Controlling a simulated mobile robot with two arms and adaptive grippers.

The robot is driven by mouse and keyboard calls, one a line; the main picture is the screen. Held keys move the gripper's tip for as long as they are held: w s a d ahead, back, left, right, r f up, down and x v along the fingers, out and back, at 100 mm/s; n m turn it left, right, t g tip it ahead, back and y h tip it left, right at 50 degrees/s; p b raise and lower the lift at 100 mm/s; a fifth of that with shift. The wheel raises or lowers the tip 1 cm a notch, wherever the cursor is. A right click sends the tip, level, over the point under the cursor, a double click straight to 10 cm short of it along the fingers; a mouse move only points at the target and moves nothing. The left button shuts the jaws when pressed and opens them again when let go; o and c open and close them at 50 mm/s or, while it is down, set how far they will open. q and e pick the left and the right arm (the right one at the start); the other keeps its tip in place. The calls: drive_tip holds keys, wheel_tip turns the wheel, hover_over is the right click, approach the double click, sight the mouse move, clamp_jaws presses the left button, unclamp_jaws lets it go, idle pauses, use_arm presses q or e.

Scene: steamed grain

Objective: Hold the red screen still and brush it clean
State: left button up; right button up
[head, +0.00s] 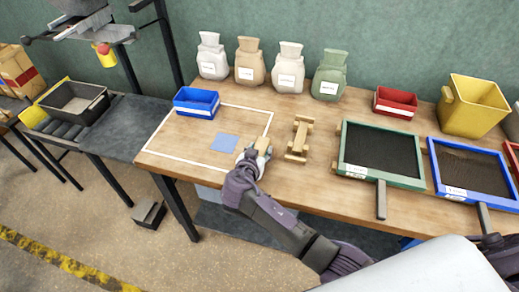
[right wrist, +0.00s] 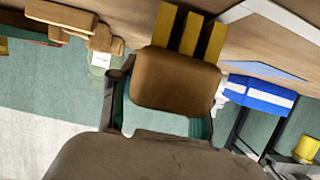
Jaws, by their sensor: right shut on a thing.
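My right gripper (head: 254,153) is shut on a wooden brush (head: 263,144) over the near edge of the table, by the right side of a white outline. In the right wrist view the brush (right wrist: 175,80) shows as a brown block with yellow strips, between the fingers. A piece of a red frame (head: 513,150), likely the red screen, shows at the right edge of the head view; most of it is cut off. The brush is well to the left of it. My left gripper is not in view.
A wooden stand (head: 299,138) is right of the brush. Green-framed (head: 408,181) and blue-framed (head: 436,176) screens lie farther right, handles toward me. Blue (head: 196,112), red (head: 396,112) and yellow (head: 475,122) bins and several bags stand behind. A blue square (head: 224,142) lies inside the outline.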

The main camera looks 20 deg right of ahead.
drive_tip(key=shift+f, duration=0.15)
drive_tip(key=o, duration=1.2)
